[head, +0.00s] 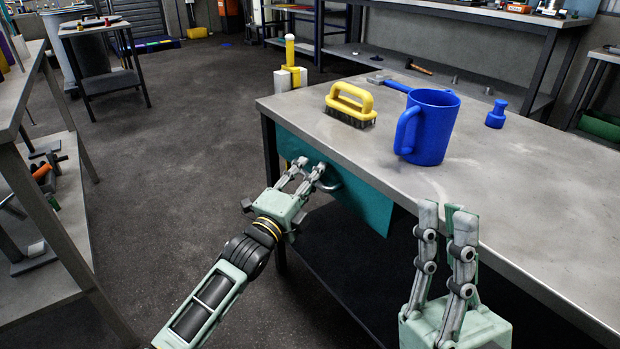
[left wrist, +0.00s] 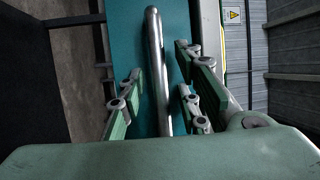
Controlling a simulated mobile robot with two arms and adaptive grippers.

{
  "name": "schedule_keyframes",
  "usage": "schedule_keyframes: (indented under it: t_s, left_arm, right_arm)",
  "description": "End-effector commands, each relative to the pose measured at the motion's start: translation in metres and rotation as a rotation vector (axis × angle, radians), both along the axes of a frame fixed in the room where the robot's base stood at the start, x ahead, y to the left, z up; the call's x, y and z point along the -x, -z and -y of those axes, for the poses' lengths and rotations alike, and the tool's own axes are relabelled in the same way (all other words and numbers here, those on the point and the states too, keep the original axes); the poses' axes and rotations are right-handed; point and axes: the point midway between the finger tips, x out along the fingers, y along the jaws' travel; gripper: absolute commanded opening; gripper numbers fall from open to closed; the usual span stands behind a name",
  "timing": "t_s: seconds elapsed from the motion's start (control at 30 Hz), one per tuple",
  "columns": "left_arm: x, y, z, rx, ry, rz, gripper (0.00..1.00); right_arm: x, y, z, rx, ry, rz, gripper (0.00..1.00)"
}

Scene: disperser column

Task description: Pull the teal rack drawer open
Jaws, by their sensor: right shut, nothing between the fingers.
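The teal rack drawer (head: 365,205) sits under the near left edge of the workbench (head: 500,170). Its front looks about flush with the bench edge. A grey metal bar handle (head: 329,186) stands out from it. My left gripper (head: 308,168) is at the handle and hides part of it. In the left wrist view the handle (left wrist: 156,70) runs between the open fingers (left wrist: 155,95), with a gap visible on each side, against the teal front (left wrist: 128,40). My right gripper (head: 445,212) is shut and empty, pointing up in front of the bench edge.
On the bench are a blue mug (head: 430,130), a yellow-handled brush (head: 350,104) and a blue bottle-like object (head: 496,114). A shelf (head: 35,215) stands at the left. The floor (head: 185,150) between shelf and bench is clear.

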Motion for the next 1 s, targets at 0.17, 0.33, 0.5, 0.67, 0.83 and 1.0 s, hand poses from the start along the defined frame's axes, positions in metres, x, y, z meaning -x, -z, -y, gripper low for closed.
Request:
schedule_keyframes:
  t_s: [0.17, 0.33, 0.5, 0.67, 0.83, 1.0]
  left_arm:
    - [0.0002, 0.0002, -0.0002, 0.000, 0.000, 0.000, 0.20]
    - [0.0003, 0.0003, -0.0003, 0.000, 0.000, 0.000, 0.05]
    - [0.0003, 0.0006, -0.0003, 0.000, 0.000, -0.001, 0.00]
    - [0.0002, 0.0008, -0.0003, 0.001, 0.000, -0.002, 0.00]
    - [0.0004, 0.0010, -0.0003, 0.001, 0.001, -0.003, 0.00]
    - [0.0016, 0.0008, -0.0022, 0.002, 0.000, -0.005, 0.00]
  right_arm:
    - [-0.0002, 0.0000, -0.0001, 0.000, 0.000, -0.001, 0.00]
    - [-0.0003, 0.0000, -0.0001, 0.000, 0.000, -0.001, 0.00]
    - [-0.0003, 0.0000, -0.0001, 0.001, 0.000, -0.002, 0.00]
    - [-0.0004, -0.0001, 0.0000, 0.000, 0.000, -0.001, 0.00]
    - [-0.0003, -0.0002, 0.0000, 0.000, 0.000, -0.001, 0.00]
    - [-0.0037, -0.0001, -0.0008, 0.006, 0.001, -0.017, 0.00]
